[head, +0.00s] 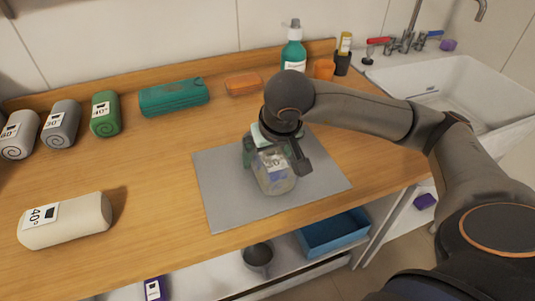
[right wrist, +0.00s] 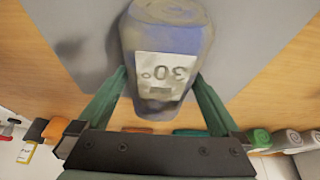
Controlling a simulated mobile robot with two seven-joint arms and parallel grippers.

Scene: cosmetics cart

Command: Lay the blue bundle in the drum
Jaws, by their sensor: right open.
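The blue bundle (right wrist: 165,42), with a white 30° label, is between the fingers of my right gripper (right wrist: 160,78) in the right wrist view. My right gripper (head: 275,158) is open, pointing down, with a finger on either side; contact cannot be told. My left gripper is out of view.
The grey mat (head: 217,190) lies on the wooden counter. A cream 40° roll (head: 75,222) lies left. Grey (head: 62,125) and green (head: 105,115) rolls, a teal case (head: 173,96), an orange block (head: 243,84) and a teal bottle (head: 293,50) line the back. A sink (head: 450,85) is right.

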